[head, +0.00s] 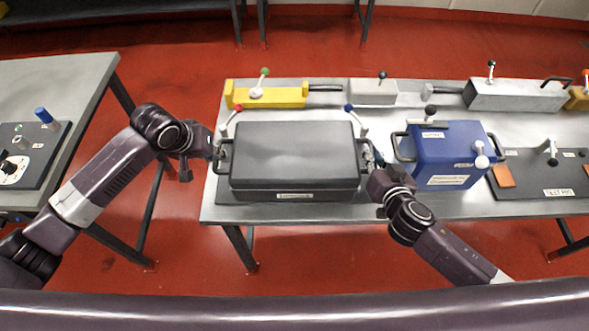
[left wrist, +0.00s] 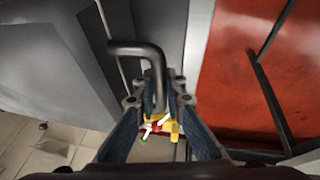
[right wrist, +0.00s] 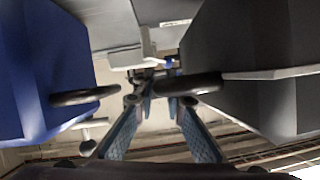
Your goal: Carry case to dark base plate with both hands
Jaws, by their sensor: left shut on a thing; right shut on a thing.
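The dark grey case (head: 295,155) is level at the left part of the steel table. My left gripper (head: 214,152) is shut on its left handle, a black bent bar that also shows in the left wrist view (left wrist: 138,48). My right gripper (head: 376,166) is at the case's right handle (right wrist: 190,86) and shut on it. A dark plate (head: 223,190) shows at the case's left edge, mostly hidden beneath it. I cannot tell whether the case touches it. Another dark plate (head: 545,173) with a label lies at the table's right.
A blue case (head: 440,150) stands close to the right of my right gripper. Levers with a red knob (head: 238,108) and a blue knob (head: 349,107) stand behind the grey case. A yellow block (head: 270,97) and grey blocks (head: 515,94) line the back. A side table (head: 60,90) is at left.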

